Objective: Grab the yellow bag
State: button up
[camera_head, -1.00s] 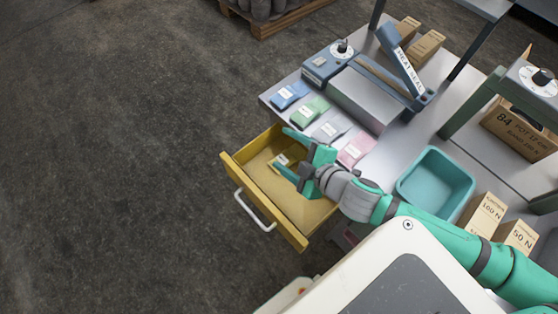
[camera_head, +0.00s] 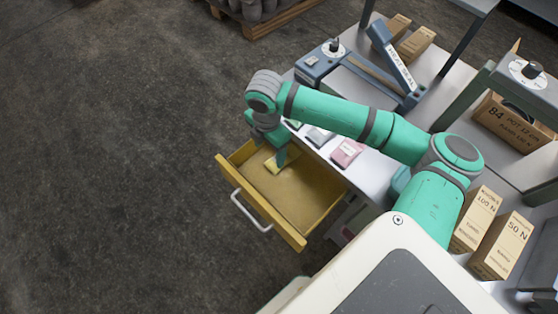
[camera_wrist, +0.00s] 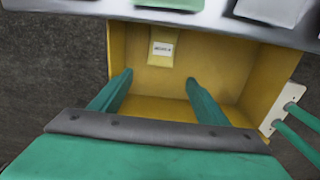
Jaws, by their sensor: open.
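The yellow bag (camera_head: 272,166) lies in the open yellow drawer (camera_head: 262,208), near its far left corner, partly hidden by my gripper in the head view. In the wrist view the bag (camera_wrist: 161,58) has a white label and lies against the drawer's far end. My gripper (camera_head: 276,150) points down over that corner. In the wrist view its two fingers (camera_wrist: 158,80) are spread apart, with bare drawer floor between them and the bag just beyond their tips. The gripper is empty. I cannot tell how high the tips are above the drawer floor.
Pink (camera_head: 347,152) and grey (camera_head: 319,136) packets lie on the bench above the drawer. A heat sealer (camera_head: 385,85) stands behind them. Cartons (camera_head: 502,245) stand at the right. The drawer's near right part is empty.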

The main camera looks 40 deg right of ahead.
aim_at(270, 166)
notch_tip(270, 166, down, 10)
jog(key=shift+a+f, duration=0.1)
jog(key=shift+f, duration=0.15)
jog(key=c, duration=1.2)
